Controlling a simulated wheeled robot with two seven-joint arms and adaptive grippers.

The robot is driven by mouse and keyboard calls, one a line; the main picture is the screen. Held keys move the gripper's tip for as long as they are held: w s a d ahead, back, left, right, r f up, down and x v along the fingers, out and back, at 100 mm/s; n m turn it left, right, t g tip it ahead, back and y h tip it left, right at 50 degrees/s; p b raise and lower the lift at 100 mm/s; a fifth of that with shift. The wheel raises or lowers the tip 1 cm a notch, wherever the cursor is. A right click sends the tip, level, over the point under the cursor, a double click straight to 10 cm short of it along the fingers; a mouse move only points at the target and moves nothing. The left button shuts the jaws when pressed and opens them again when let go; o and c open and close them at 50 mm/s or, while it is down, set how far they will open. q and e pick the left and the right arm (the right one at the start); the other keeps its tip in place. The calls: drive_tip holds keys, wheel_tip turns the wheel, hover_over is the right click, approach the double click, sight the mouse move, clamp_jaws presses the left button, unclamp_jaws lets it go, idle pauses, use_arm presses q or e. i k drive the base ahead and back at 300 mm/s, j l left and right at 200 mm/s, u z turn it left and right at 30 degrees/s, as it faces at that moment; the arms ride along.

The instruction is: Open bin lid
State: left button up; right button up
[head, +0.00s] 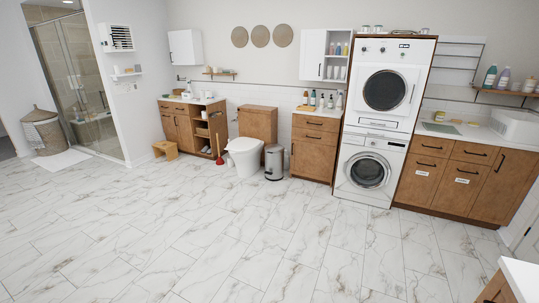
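A small cylindrical bin (274,164) with a metallic body stands upright on the floor against the far wall. It is between the toilet and a wooden drawer cabinet. Its lid (274,149) is dark and looks shut, though it is small in the head view. Neither of my grippers shows in the head view.
The white toilet (245,155) stands close to the bin's left, and the wooden drawer cabinet (314,150) is close to its right. Stacked washing machines (370,170) stand further right. A counter corner (522,278) juts in at the lower right. The marble-tiled floor (200,235) in front is clear.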

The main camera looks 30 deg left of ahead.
sight(271, 149)
drive_tip(key=i+j+u, duration=0.45)
drive_tip(key=i+u, duration=0.15)
drive_tip(key=i, duration=0.15)
drive_tip(key=i+j+u, duration=0.1)
drive_tip(key=i+u, duration=0.35)
drive_tip(key=i, duration=0.85)
drive_tip(key=i+j, duration=0.1)
drive_tip(key=i, duration=1.75)
drive_tip(key=i+z, duration=0.3)
drive_tip(key=i, duration=0.2)
drive_tip(key=i+j+z, duration=0.3)
drive_tip(key=i, duration=0.2)
drive_tip(key=i+j+z, duration=0.15)
drive_tip(key=i+z, duration=0.15)
drive_tip(key=i, duration=0.2)
